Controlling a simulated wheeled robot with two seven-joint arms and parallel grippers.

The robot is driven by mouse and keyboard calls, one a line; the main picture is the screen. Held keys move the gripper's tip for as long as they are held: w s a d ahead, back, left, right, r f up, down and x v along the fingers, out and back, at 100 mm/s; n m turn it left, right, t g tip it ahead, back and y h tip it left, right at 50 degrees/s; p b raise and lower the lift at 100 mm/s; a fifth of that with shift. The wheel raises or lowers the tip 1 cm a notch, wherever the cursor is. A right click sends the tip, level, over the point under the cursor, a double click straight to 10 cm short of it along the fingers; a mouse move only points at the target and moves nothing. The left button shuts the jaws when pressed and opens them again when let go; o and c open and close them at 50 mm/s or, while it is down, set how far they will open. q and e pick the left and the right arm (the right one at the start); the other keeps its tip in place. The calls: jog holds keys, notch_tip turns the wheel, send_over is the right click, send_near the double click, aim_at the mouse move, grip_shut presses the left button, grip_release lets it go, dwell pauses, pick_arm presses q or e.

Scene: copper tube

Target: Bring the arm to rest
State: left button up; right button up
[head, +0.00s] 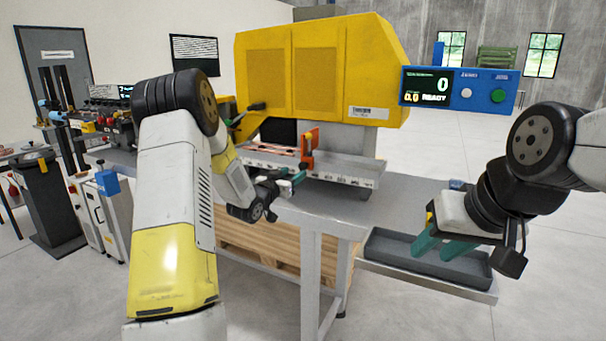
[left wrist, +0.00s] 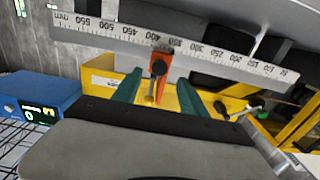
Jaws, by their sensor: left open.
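My left gripper (head: 292,178) is in front of the yellow machine (head: 310,70), near the front edge of its bed. Its two teal fingers are apart and also show in the left wrist view (left wrist: 158,95), with nothing held between them. Beyond them is an orange stop (left wrist: 163,62) with a black knob on a ruler (left wrist: 200,55); in the head view the stop (head: 308,145) stands close to the fingers. My right gripper (head: 441,246) points down over a dark grey tray (head: 400,262). Its teal fingers look apart, and I see nothing between them.
The machine stands on a grey table (head: 405,200) with a wooden pallet (head: 250,247) below. A blue control panel (head: 458,88) reads READY at the right. A bench with tools and a white cabinet (head: 100,215) stand at the left. The floor at the far right is clear.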

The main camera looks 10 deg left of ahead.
pick_arm(q)
jog(key=s+r+n+g+y, duration=0.1)
jog(key=s+r+g+y, duration=0.1)
jog(key=s+r, duration=0.45)
jog(key=s+r+n+g+y, duration=0.1)
jog(key=s+r+g+y, duration=0.2)
jog(key=s, duration=0.6)
jog(key=s+d+f+g, duration=0.1)
jog(key=s+g, duration=0.2)
jog(key=s, duration=1.1)
jog(key=s+d+f+n+g+h, duration=0.1)
jog(key=s+d+g, duration=0.1)
jog(key=s, duration=1.3)
jog(key=shift+d+g+h, duration=0.2)
jog(key=shift+g+h, duration=0.1)
jog(key=shift+g, duration=0.2)
jog(key=shift+f, duration=0.1)
